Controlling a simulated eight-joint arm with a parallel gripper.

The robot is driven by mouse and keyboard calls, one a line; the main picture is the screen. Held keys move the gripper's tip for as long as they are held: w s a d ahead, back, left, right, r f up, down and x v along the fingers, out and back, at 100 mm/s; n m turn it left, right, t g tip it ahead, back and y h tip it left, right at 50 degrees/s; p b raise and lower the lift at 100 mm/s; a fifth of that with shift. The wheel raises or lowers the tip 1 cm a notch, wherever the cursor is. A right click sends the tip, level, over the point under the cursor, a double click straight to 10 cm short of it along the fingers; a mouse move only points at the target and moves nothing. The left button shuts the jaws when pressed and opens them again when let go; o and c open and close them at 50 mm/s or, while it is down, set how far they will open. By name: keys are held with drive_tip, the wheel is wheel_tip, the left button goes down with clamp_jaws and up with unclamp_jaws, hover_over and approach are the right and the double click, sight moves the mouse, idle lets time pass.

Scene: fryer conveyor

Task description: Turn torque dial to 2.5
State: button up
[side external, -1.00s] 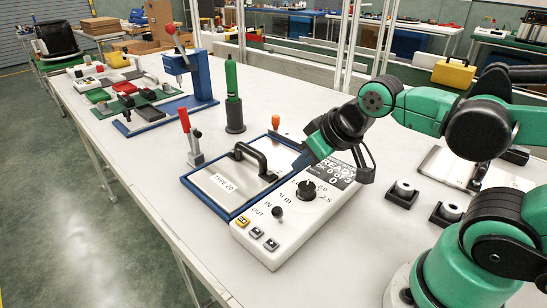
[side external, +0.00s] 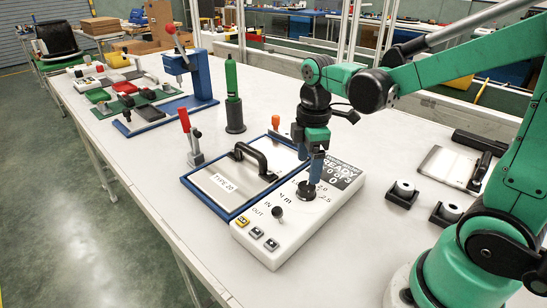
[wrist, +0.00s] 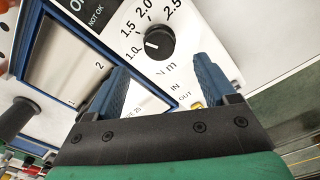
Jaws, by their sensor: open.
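The torque dial (side external: 306,190) is a black round knob on the white control box (side external: 257,243). In the wrist view the dial (wrist: 160,42) shows a short white mark pointing left, toward the 1.0 end of a scale marked 1.0, 1.5, 2.0 and 2.5. My gripper (side external: 309,161) points down above the box, with its blue fingers apart and nothing between them. In the side view its nearer fingertip appears just above the dial. In the wrist view the dial lies ahead of the open gripper (wrist: 162,64); contact cannot be told.
A small black knob (side external: 277,212) and several buttons stand nearer the box's front. A blue-framed plate (side external: 225,190) with a black handle adjoins at left. Two small black-based holders (side external: 447,213) stand at right.

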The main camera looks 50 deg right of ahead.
sight(306, 185)
drive_tip(key=shift+d+f, duration=0.1)
drive_tip(key=shift+f, duration=2.8)
clamp_jaws()
